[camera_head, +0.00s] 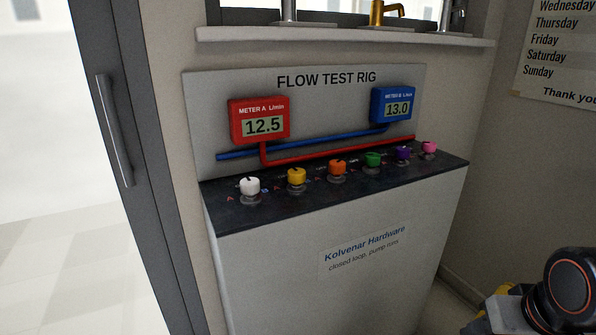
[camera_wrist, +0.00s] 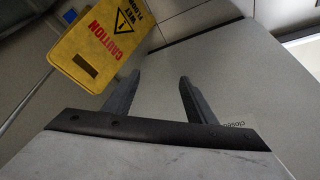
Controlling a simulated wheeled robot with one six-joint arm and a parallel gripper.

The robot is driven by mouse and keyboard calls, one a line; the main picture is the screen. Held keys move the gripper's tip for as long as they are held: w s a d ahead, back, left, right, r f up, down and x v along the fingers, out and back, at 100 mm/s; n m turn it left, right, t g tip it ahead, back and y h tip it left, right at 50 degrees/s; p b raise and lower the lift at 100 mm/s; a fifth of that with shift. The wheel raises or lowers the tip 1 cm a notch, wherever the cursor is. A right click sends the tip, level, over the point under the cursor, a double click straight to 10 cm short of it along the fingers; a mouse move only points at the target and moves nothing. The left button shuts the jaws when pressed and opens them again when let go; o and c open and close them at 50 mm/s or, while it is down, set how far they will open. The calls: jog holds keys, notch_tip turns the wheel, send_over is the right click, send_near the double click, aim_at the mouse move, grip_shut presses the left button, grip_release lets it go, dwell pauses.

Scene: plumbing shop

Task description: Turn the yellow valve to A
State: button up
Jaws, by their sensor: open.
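The yellow valve (camera_head: 297,176) is a small round knob on the dark top of the flow test rig (camera_head: 290,260), second from the left, right of the white valve (camera_head: 250,186). Small letter marks lie by the knobs; which way the yellow one points is too small to tell. The red meter A (camera_head: 260,120) reads 12.5 and the blue meter B (camera_head: 395,104) reads 13.0. My gripper (camera_wrist: 160,82) is open and empty in the wrist view, apart from the knobs, with the rig's pale front panel beyond it. Its fingers do not show in the head view.
Orange (camera_head: 338,168), green (camera_head: 373,160), purple (camera_head: 403,154) and pink (camera_head: 429,148) valves continue the row. Red and blue pipes run behind. A yellow wet-floor sign (camera_wrist: 100,45) stands near my gripper. A grey door frame (camera_head: 130,160) is at left.

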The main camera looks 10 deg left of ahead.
jog(key=w+a+r+g, duration=0.1)
jog(key=w+a+r, duration=0.2)
jog(key=w+r, duration=0.3)
jog(key=w+a+r, duration=0.3)
jog(key=w+r, duration=0.1)
jog(key=r, duration=0.5)
notch_tip(320, 180, up, 22)
jog(key=m+g, duration=0.2)
jog(key=g, duration=0.2)
send_over(296, 171)
notch_tip(296, 171, down, 17)
jog(key=shift+d+f, duration=0.1)
jog(key=shift+f, duration=0.05)
jog(key=shift+c, duration=0.2)
jog(key=c, duration=1)
